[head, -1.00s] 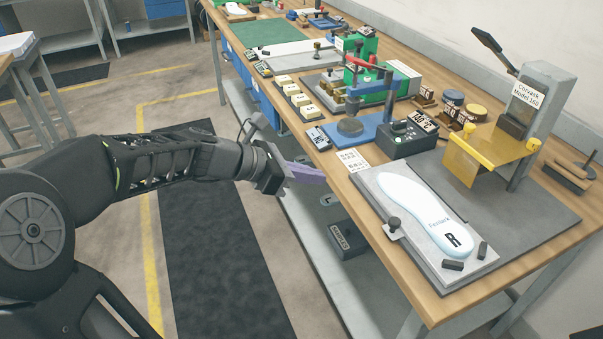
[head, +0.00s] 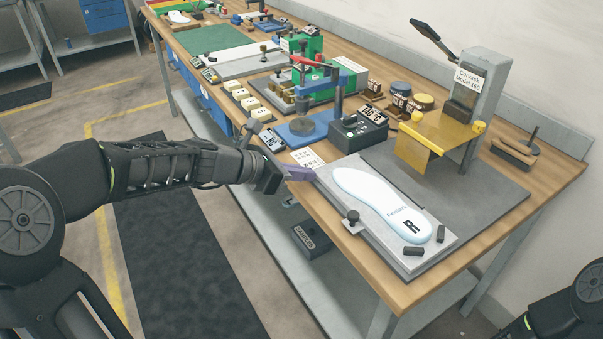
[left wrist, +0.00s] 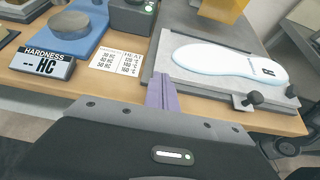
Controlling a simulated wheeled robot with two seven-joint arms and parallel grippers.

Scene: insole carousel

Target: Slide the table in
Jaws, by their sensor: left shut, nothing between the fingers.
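The sliding table (head: 330,196) is a light grey plate on a dark grey base mat (head: 490,195) at the near right end of the workbench. A white insole (head: 384,203) marked R lies on it, with a dark knob (head: 352,218) at its front edge. In the left wrist view the plate (left wrist: 165,63) and the insole (left wrist: 225,60) also show. My left gripper (head: 307,174) is shut and empty, its purple fingers at the plate's left end. In the wrist view the fingertips (left wrist: 161,82) look close to the plate's corner; I cannot tell whether they touch. My right gripper is out of view.
A yellow guard (head: 435,138) and lever press (head: 473,100) stand behind the plate. A black control box (head: 358,132), a hardness display (head: 272,140) and a printed card (head: 308,158) lie left of it. The floor mat (head: 180,250) is clear.

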